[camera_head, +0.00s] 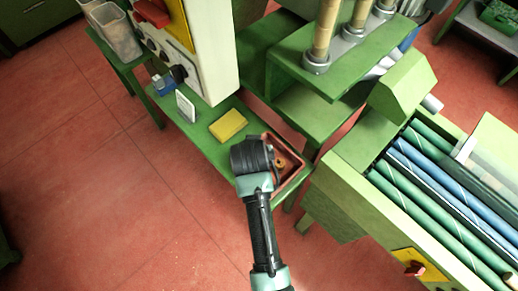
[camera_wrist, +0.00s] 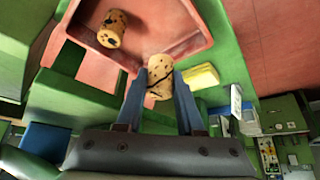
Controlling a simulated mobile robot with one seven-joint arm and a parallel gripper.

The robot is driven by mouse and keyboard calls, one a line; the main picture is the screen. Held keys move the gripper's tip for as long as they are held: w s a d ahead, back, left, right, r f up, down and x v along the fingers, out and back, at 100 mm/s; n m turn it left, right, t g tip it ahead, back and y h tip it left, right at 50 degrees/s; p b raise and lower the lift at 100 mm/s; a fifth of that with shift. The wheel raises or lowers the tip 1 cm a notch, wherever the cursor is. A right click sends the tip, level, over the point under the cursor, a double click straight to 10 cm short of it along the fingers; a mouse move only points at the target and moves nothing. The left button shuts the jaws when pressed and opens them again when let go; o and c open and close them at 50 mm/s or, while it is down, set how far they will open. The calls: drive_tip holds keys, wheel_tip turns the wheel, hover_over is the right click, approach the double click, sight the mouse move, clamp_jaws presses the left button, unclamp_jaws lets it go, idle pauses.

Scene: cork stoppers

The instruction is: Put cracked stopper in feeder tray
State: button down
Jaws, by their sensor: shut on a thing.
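My gripper (camera_wrist: 160,84) is shut on a tan cork stopper (camera_wrist: 160,68) with a dark crack line across it. In the wrist view the held stopper overlaps the near edge of a red tray (camera_wrist: 175,12); I cannot tell how high it is above it. Another cork stopper (camera_wrist: 112,28), with dark blotches, is inside the tray. In the head view the red tray (camera_head: 294,181) is at the end of the green bench, partly hidden by my wrist. A small bit of cork (camera_head: 280,163) shows there; my fingers are hidden.
A yellow block (camera_head: 228,125) lies on the green bench beside the tray, with a white card (camera_head: 186,107) standing further along. A green rack with blue and green tubes (camera_head: 430,175) stands to the right.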

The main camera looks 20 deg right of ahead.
wheel_tip(320, 180, down, 6)
drive_tip(key=shift+f, duration=0.25)
drive_tip(key=shift+f, duration=0.1)
drive_tip(key=c, duration=0.8)
unclamp_jaws()
drive_tip(key=p+v, duration=0.1)
drive_tip(key=v, duration=1.1)
